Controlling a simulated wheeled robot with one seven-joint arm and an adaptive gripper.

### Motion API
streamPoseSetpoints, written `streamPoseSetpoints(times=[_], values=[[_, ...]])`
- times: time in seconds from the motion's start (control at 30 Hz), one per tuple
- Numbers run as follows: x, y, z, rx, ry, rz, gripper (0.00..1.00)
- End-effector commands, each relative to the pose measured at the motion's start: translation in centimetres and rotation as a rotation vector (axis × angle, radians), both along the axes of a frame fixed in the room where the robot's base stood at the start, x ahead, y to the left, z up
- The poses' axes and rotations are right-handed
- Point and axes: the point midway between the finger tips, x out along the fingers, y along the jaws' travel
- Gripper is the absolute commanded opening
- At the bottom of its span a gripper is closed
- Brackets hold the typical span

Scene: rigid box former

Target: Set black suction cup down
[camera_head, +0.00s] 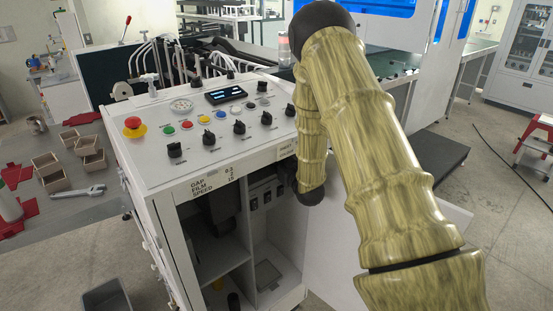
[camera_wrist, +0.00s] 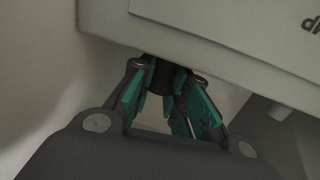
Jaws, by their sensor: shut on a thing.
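My gripper (camera_wrist: 166,88) shows in the wrist view, its teal-padded fingers closed around a small dark object, which looks like the black suction cup (camera_wrist: 164,76). The object is mostly hidden by the fingers and shadow, and its upper end is close under the edge of a pale panel (camera_wrist: 220,35). I cannot tell whether it touches the panel. In the head view my arm reaches down at the right side of the open white control cabinet (camera_head: 160,185); the gripper and the cup are hidden there.
The cabinet's top panel carries a red emergency button (camera_head: 133,124), knobs and a display (camera_head: 226,95). Its open inside has shelves and a small grey tray (camera_head: 267,275). A table at left holds brown boxes (camera_head: 87,146) and a wrench (camera_head: 80,191). A grey bin (camera_head: 106,298) stands below.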

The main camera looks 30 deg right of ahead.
Motion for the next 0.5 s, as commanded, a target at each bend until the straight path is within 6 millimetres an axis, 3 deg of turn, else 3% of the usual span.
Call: streamPoseSetpoints(times=[0.37, 0.4, 0.5], values=[[-0.02, 0.00, -0.45, 0.000, 0.000, 0.000, 0.05], [-0.01, 0.01, -0.37, 0.000, 0.000, 0.000, 0.20], [-0.03, 0.01, -0.35, 0.000, 0.001, 0.000, 0.39]])
